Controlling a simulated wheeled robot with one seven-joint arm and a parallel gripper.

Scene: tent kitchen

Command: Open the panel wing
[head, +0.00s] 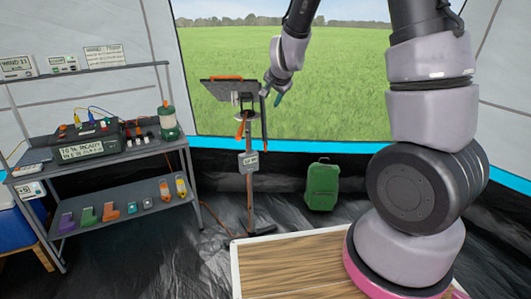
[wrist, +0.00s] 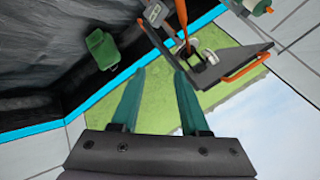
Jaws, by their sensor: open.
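The dark panel (head: 224,92) stands on a thin post in front of the window. Its left part is spread out to the side with an orange handle (head: 226,78) along its top edge. On the right a narrow dark piece (head: 264,118) hangs nearly edge-on; it looks like a folded wing. My gripper (head: 277,99) is just right of this piece, pointing down. In the wrist view the green fingers of my gripper (wrist: 161,74) are apart with nothing between them. The panel (wrist: 234,60) and its orange handle (wrist: 245,68) lie beyond the fingertips, to the upper right. I cannot tell whether anything touches.
A shelf rack (head: 100,150) with a device, lantern and small blocks stands at left. A green case (head: 322,186) stands on the floor right of the post. A wooden-topped surface (head: 300,262) is in front. Floor between rack and post is mostly clear, with an orange cable.

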